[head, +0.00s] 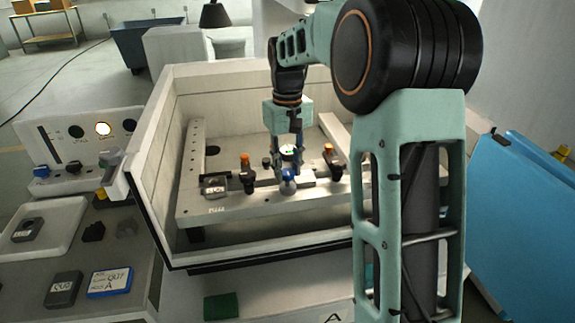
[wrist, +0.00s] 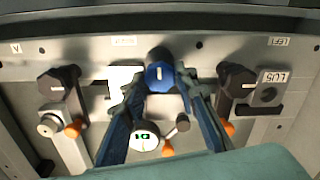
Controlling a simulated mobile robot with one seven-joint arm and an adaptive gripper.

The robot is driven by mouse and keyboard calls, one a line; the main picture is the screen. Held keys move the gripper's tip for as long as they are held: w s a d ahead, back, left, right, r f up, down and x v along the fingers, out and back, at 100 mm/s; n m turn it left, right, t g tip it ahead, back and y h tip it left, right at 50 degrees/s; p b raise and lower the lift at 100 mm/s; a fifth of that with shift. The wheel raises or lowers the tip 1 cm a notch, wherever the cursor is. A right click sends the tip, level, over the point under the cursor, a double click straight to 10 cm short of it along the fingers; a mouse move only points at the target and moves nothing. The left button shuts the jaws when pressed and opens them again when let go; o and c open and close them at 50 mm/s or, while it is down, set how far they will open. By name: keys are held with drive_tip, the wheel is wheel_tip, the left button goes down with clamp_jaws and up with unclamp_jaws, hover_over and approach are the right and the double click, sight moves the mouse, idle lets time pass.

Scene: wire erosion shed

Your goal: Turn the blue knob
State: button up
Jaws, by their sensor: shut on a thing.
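The blue knob (head: 288,182) sits on the front edge of the fixture inside the open light-walled tank. In the wrist view the blue knob (wrist: 160,76) faces me, with a short white mark standing about upright on its face. My gripper (head: 281,170) reaches down into the tank from above. In the wrist view its two blue-grey fingers (wrist: 166,88) lie on either side of the knob and are shut on it. The exact contact of the fingertips is partly hidden behind the knob's dark body.
Dark clamps with orange tips (head: 245,172) (wrist: 220,90) stand on both sides of the knob. The tank wall (head: 140,165) rises at left. A control panel (head: 75,150) stands outside it.

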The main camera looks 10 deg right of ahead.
sight(287, 172)
drive_tip(key=o, duration=1.2)
drive_tip(key=shift+c, duration=0.2)
wheel_tip(287, 172, up, 12)
idle(0.9)
